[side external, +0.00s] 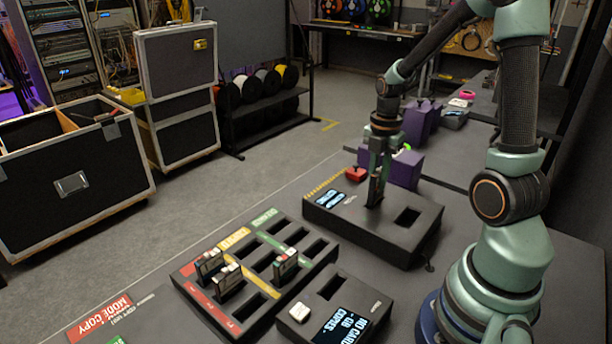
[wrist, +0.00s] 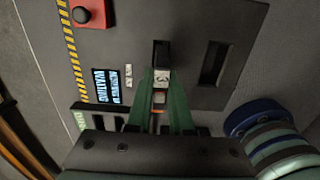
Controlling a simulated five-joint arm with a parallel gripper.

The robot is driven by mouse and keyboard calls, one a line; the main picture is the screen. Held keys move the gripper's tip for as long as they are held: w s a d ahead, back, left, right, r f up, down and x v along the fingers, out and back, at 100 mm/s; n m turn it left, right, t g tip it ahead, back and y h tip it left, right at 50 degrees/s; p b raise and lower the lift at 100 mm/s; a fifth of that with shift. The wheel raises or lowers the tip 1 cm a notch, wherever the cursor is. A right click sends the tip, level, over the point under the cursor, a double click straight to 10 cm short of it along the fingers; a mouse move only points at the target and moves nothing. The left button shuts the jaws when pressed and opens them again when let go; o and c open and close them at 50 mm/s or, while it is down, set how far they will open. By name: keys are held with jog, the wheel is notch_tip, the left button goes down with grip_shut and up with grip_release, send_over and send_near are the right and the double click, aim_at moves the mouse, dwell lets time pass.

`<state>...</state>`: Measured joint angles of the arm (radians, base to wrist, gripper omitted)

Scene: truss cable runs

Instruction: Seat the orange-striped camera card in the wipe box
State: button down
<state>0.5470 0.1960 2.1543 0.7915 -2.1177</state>
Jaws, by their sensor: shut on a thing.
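The wipe box (side external: 418,236) is a wide dark box with a hazard-striped edge, a small lit screen and two slots. My gripper (side external: 376,182) is over its left slot, shut on a dark card (side external: 374,194) held upright. The card's lower end meets the box top at that slot; how deep it sits cannot be told. In the wrist view the card (wrist: 161,76) shows a pale numbered label and a bit of orange between my green fingers (wrist: 162,112). The dark slot opening (wrist: 161,52) shows just beyond it. The other slot (wrist: 214,63) is empty.
A rack (side external: 256,262) with red, yellow and green rows holds three cards. A copy box (side external: 335,310) with a lit screen reads "NO CARD". Purple boxes (side external: 404,169) stand behind my gripper.

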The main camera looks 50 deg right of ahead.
aim_at(377, 188)
jog(key=shift+f, duration=1.55)
dwell(1.7)
jog(key=shift+c, duration=2.1)
grip_release()
jog(key=shift+r, duration=3.8)
jog(key=shift+a, duration=0.1)
jog(key=a+r+m+t, duration=0.2)
jog(key=a+r+m, duration=0.3)
jog(key=a+m, duration=0.4)
jog(key=s+a+r+m+t, duration=0.1)
jog(key=a+r+m+t, duration=0.2)
jog(key=a+r+m, duration=0.2)
jog(key=a+m, duration=0.3)
jog(key=m, duration=0.1)
jog(key=shift+a+r+t, duration=0.15)
jog(key=shift+a+t, duration=0.15)
jog(key=shift+a, duration=0.1)
